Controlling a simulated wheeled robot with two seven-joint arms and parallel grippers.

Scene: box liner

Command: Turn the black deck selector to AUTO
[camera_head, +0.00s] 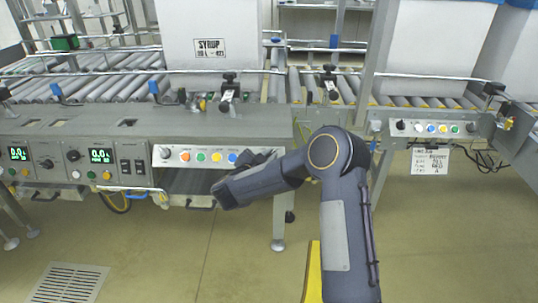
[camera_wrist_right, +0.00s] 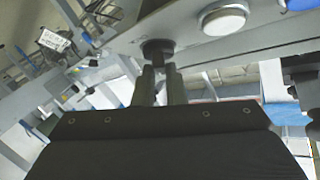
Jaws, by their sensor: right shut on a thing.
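The black deck selector (camera_wrist_right: 157,47) shows in the right wrist view as a dark knob on a grey panel face, beside a white button. My right gripper (camera_wrist_right: 160,72) has its two fingers closed at the knob, one on each side of it. In the head view my right gripper (camera_head: 262,157) reaches the right end of the middle control panel (camera_head: 205,147); my gripper and arm hide the selector there. I cannot read the AUTO mark or tell which way the selector points. My left gripper is not in view.
A similar panel (camera_head: 430,128) stands at right. Roller conveyors (camera_head: 120,83) and a large white box (camera_head: 215,50) lie behind.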

